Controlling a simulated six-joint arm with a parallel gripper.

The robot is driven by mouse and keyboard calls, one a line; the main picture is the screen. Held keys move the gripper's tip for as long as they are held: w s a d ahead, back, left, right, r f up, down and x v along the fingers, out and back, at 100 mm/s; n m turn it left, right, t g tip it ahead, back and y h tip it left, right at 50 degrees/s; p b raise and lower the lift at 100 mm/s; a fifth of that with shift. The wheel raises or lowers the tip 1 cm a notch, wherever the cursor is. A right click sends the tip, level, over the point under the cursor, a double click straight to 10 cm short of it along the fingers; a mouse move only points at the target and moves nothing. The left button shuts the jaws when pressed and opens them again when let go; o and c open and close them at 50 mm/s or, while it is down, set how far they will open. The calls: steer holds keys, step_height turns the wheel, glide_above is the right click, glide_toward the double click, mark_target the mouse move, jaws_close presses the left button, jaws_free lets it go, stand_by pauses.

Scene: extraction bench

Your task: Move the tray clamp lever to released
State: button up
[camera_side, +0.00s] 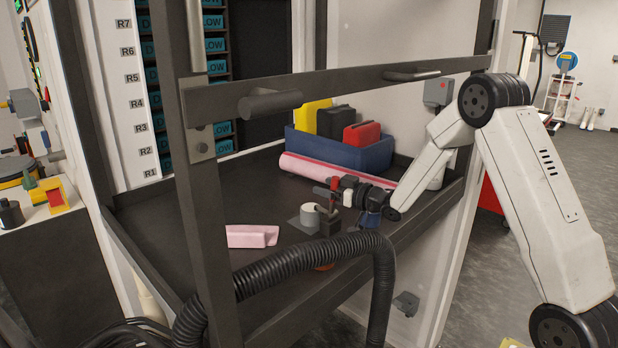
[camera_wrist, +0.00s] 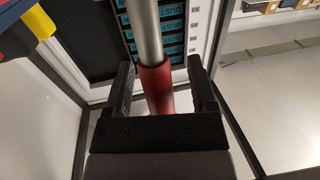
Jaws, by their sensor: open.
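The tray clamp lever stands upright on a dark base block on the tray, with its red grip (camera_side: 334,186) showing in the side view. In the wrist view the lever is a grey metal rod with a red sleeve (camera_wrist: 156,82), running between my two black fingers. My gripper (camera_side: 325,193) is open around the lever in the side view; the wrist view shows its fingers (camera_wrist: 160,78) on both sides, with gaps visible. Exact contact cannot be told. A pale cylinder (camera_side: 309,215) on a grey bracket stands left of the lever base.
A blue bin (camera_side: 345,153) with yellow, black and red items stands behind. A pink roll (camera_side: 320,172) lies before it. A pink folded piece (camera_side: 251,236) lies left. A black ribbed hose (camera_side: 310,257) and the frame's crossbar (camera_side: 340,80) are near. Tray left is clear.

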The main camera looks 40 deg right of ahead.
jaws_close()
stand_by(1.4)
